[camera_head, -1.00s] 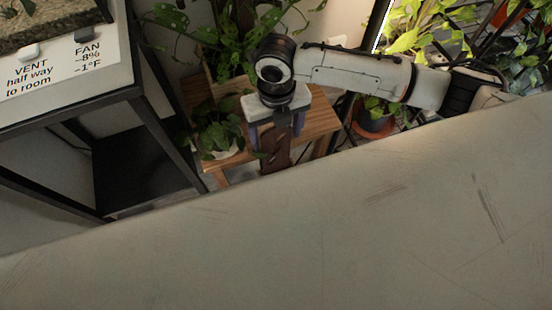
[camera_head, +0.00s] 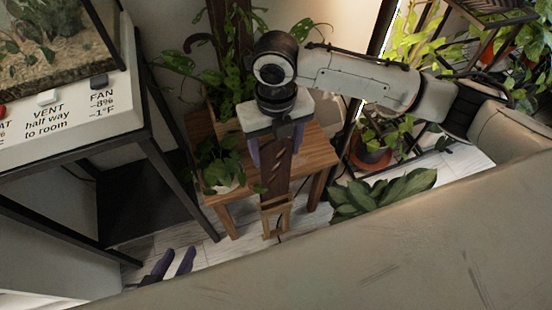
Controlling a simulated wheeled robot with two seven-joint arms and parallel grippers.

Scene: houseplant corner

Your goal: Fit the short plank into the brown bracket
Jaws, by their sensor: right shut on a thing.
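My right gripper (camera_head: 276,150) hangs fingers down over the wooden plant stand, with its purple fingers on either side of a dark brown plank (camera_head: 276,172). It is shut on this plank, which stands upright below the gripper. Directly under the plank is a lighter brown wooden piece with two uprights and a crossbar (camera_head: 275,208), which looks like the brown bracket. I cannot tell whether the plank touches it or is in it.
The wooden stand (camera_head: 310,160) carries a leafy potted plant (camera_head: 222,170). A black-framed terrarium stand (camera_head: 150,125) is at the left. A broad-leaved plant (camera_head: 385,192) and a pot (camera_head: 371,155) are at the right. A large grey surface fills the lower foreground.

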